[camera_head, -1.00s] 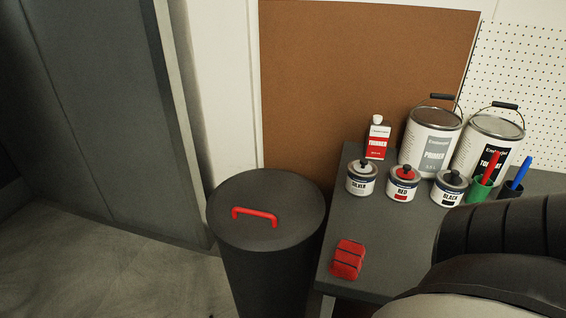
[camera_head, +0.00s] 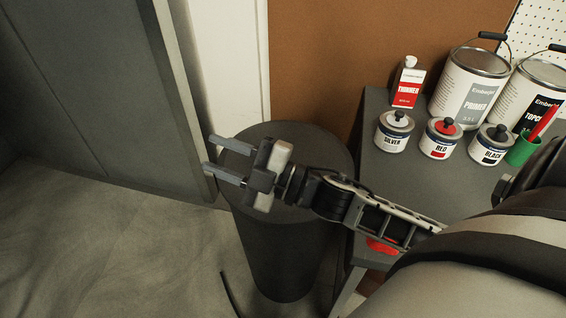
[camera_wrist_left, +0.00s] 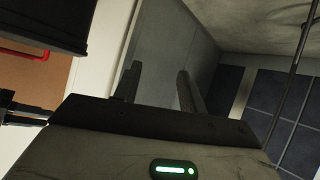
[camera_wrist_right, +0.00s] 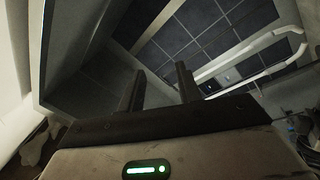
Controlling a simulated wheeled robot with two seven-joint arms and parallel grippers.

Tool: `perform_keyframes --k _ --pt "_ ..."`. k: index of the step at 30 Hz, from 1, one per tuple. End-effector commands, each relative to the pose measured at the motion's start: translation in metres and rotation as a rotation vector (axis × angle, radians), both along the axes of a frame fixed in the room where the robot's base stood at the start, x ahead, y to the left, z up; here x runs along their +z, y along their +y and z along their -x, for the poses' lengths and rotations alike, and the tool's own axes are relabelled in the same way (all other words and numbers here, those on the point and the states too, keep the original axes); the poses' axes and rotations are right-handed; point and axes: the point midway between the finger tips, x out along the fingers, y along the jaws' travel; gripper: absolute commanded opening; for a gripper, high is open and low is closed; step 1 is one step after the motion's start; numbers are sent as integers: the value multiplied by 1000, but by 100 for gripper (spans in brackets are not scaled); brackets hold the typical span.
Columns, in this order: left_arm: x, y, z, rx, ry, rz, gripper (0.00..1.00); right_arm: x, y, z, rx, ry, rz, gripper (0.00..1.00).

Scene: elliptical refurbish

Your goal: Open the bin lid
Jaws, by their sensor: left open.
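The dark round bin (camera_head: 275,255) stands left of the table with its lid (camera_head: 325,150) lying flat on top. My right gripper (camera_head: 210,155) reaches across above the lid from the right, fingers pointing left past its rim. Its fingers are apart and empty, also in the right wrist view (camera_wrist_right: 159,68). The lid's red handle is hidden in the head view. A red handle (camera_wrist_left: 24,52) on a dark body shows at the upper left of the left wrist view. My left gripper (camera_wrist_left: 158,70) is open and empty there; it is outside the head view.
The table (camera_head: 385,180) right of the bin holds small paint tins (camera_head: 440,138), a thinner can (camera_head: 408,85), large pails (camera_head: 470,85) and a green cup (camera_head: 523,150). A red object (camera_head: 383,246) is partly behind my right arm. A grey cabinet (camera_head: 100,80) stands left.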

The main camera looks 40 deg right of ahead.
Motion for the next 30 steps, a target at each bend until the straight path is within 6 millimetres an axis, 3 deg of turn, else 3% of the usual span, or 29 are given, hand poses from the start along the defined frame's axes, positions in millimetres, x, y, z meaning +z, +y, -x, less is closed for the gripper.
perform_keyframes --k 1,2,5,8,9,13,16,19,23,30 --pt "-11 -1 4 -2 8 5 41 22 5 -1 138 -230 202 34" --pt "-14 -2 6 -3 12 6 41 31 8 3 226 -353 321 34" --pt "-19 -3 7 -3 7 13 41 35 -1 20 513 -667 744 34" --pt "-19 -3 5 -2 -9 19 41 22 -45 27 765 -808 1154 34" --pt "-19 -4 4 -3 -15 23 41 19 -68 27 848 -821 1299 34" --pt "-18 -4 2 -2 -30 28 41 23 -140 28 1036 -760 1654 34" --pt "-16 -5 1 -3 -36 32 41 29 -175 32 1111 -692 1795 34" --pt "-13 -5 0 -3 -42 34 41 30 -187 33 1140 -659 1847 34" --pt "-13 -5 1 -3 -42 35 41 16 -182 31 1147 -654 1849 34" --pt "-16 -5 2 -3 -39 34 41 -29 -161 22 1145 -659 1843 34"
